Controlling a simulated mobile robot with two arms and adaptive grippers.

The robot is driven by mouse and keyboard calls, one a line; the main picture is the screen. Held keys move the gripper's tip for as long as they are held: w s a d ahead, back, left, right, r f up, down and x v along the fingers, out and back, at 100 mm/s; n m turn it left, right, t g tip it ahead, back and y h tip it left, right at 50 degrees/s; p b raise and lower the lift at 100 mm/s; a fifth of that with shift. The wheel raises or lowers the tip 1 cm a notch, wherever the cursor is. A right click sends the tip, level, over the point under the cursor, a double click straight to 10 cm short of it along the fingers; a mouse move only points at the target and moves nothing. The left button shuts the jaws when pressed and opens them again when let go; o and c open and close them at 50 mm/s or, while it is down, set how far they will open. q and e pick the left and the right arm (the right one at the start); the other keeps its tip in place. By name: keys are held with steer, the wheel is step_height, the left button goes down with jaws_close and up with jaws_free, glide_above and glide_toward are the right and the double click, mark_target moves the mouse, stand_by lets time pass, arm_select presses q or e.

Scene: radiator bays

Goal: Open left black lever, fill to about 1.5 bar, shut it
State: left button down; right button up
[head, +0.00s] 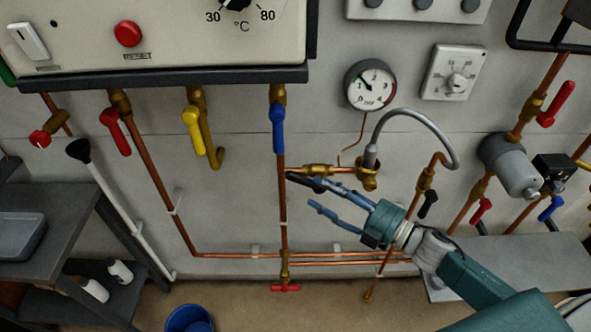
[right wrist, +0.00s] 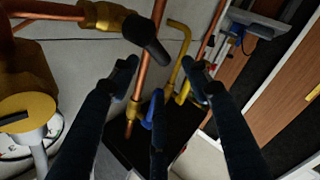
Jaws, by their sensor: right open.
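The left black lever (head: 298,179) sits on a brass valve (head: 318,169) in the short horizontal copper pipe. In the head view it points left, roughly along that pipe. In the right wrist view the black lever (right wrist: 147,38) shows close, above the gap between the fingertips. My right gripper (head: 316,193) is open and empty, its fingers just below and right of the lever; I cannot tell whether they touch it. It also shows in the wrist view (right wrist: 160,76). The pressure gauge (head: 370,85) has its needle up-left, too small to read exactly. My left gripper is out of view.
A grey hose (head: 415,112) loops from the brass fitting above my right gripper. A second black lever (head: 428,204) hangs to the right. Blue (head: 278,128), yellow (head: 193,131) and red (head: 115,132) levers hang under the boiler. A blue bucket (head: 190,320) stands on the floor.

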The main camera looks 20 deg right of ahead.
mark_target(301, 177)
steer(key=x, duration=0.1)
steer(key=p+x, duration=0.1)
steer(key=x, duration=0.1)
steer(key=shift+w+a+r, duration=0.1)
steer(key=shift+w+r, duration=0.15)
steer(key=x, duration=0.1)
steer(key=p+x, duration=0.1)
steer(key=x, duration=0.2)
steer(key=shift+w+f, duration=0.25)
steer(key=shift+w, duration=0.1)
steer(key=shift+w+a, duration=0.15)
steer(key=shift+a, duration=0.05)
steer(key=shift+f, duration=0.1)
steer(key=shift+c, duration=0.8)
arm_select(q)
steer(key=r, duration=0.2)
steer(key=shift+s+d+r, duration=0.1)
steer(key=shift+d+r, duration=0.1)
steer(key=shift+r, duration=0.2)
arm_select(e)
jaws_close()
